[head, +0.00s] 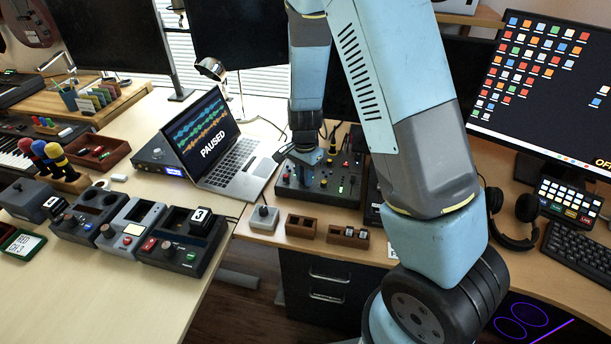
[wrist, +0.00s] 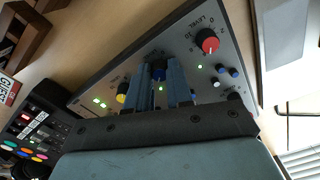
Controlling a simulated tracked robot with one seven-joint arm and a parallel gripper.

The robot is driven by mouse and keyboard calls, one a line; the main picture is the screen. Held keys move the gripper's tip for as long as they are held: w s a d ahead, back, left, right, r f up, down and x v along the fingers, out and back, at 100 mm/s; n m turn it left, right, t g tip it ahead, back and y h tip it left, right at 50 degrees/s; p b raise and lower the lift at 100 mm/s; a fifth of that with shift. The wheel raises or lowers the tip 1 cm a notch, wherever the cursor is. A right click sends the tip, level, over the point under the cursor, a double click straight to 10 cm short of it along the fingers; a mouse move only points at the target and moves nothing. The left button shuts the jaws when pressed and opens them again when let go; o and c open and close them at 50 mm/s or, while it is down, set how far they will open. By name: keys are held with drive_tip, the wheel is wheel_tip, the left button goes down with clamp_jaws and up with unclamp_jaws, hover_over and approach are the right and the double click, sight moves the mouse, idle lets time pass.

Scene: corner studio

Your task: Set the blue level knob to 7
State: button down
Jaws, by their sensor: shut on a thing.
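The blue level knob (wrist: 158,68) stands on a grey control panel (wrist: 100,72) in the wrist view. My gripper (wrist: 161,78) is around it, with one blue-grey finger on each side, shut on the knob. The fingers and my wrist cover part of the knob. Its pointer and the figures of its scale cannot be read. In the head view, my gripper (head: 304,162) reaches down onto the dark control panel (head: 346,199), and my arm hides part of the panel. The blue knob cannot be made out there.
A red knob (wrist: 207,41) and a yellow knob (wrist: 122,90) flank the blue one. Small blue buttons (wrist: 234,72) and lit green lamps are close by. An open laptop (head: 228,145) reading PAUSED stands left of the panel, and wooden trays (head: 301,227) lie in front.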

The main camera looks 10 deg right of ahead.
drive_tip(key=shift+s+m, duration=0.1)
drive_tip(key=shift+m, duration=0.4)
drive_tip(key=c, duration=1)
unclamp_jaws()
drive_tip(key=shift+r, duration=0.1)
wheel_tip(320, 180, up, 14)
drive_tip(key=shift+f, duration=0.25)
drive_tip(key=shift+r, duration=0.1)
